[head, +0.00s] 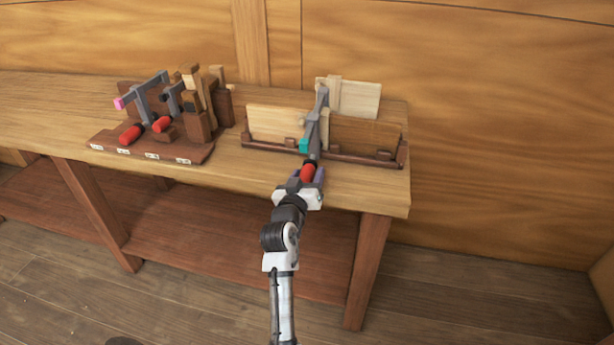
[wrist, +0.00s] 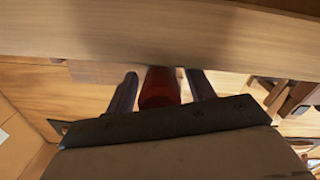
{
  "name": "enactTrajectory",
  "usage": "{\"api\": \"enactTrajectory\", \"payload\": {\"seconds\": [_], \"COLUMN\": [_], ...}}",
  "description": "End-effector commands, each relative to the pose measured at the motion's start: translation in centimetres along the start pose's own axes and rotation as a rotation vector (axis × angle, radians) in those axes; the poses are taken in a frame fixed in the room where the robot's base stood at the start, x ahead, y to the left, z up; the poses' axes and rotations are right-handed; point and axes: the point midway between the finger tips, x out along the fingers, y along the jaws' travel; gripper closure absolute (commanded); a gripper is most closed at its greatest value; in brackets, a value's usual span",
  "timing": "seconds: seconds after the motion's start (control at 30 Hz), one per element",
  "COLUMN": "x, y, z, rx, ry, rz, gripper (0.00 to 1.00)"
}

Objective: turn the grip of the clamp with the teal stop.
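The clamp with the teal stop (head: 304,146) is a grey bar clamp (head: 318,112) set across upright boards in a rack on the bench. Its red grip (head: 308,171) points toward me, over the bench's front part. My gripper (head: 307,178) is at this grip, with one finger on each side of it. In the wrist view the red grip (wrist: 160,88) sits between the two dark fingers (wrist: 163,90). Narrow gaps show beside it, so the fingers look open around it. The grip's near end is hidden by my gripper.
The boards stand in a dark rack (head: 359,159). To the left, another stand (head: 185,154) holds clamps with red grips, one with a pink stop (head: 119,103), and wooden blocks. The wooden bench (head: 235,178) has bare top between the stands and at its front.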

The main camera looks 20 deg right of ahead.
Motion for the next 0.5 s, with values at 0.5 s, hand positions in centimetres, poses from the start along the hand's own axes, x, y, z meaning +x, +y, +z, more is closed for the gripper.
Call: {"api": "enactTrajectory", "payload": {"seconds": [0.5], "x": [-0.03], "y": [-0.04], "z": [0.08], "rx": [0.013], "ry": [0.0], "rz": [-0.002], "gripper": [0.89]}}
